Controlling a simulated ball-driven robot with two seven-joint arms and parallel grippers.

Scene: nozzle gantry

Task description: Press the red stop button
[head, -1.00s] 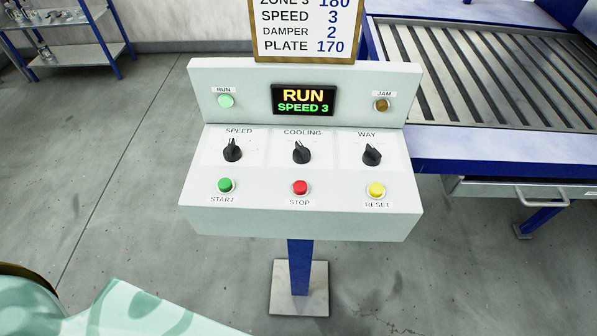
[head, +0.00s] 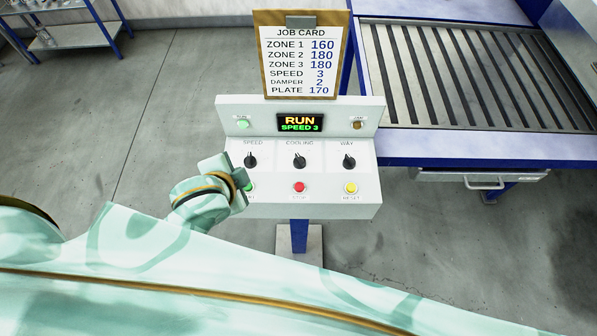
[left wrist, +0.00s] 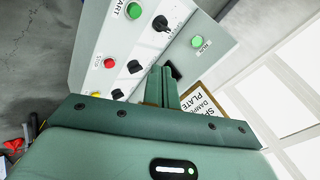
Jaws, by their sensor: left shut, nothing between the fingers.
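The red stop button (head: 299,187) sits in the middle of the front row on the white control panel (head: 300,209). It also shows in the left wrist view (left wrist: 110,62), uncovered. My left gripper (head: 238,172) is over the panel's left edge, left of the stop button and apart from it. It partly hides the green start button (head: 249,187) and its label. In the left wrist view its fingers (left wrist: 161,78) are shut and empty, pointing across the panel beside the knobs. My right gripper is not in view.
The yellow reset button (head: 350,188) is right of stop. Three black knobs, including the middle one (head: 299,161), stand behind the buttons. The display (head: 300,122) reads RUN, SPEED 3. A job card (head: 300,70) rises behind. A slatted blue conveyor (head: 440,75) stands at right.

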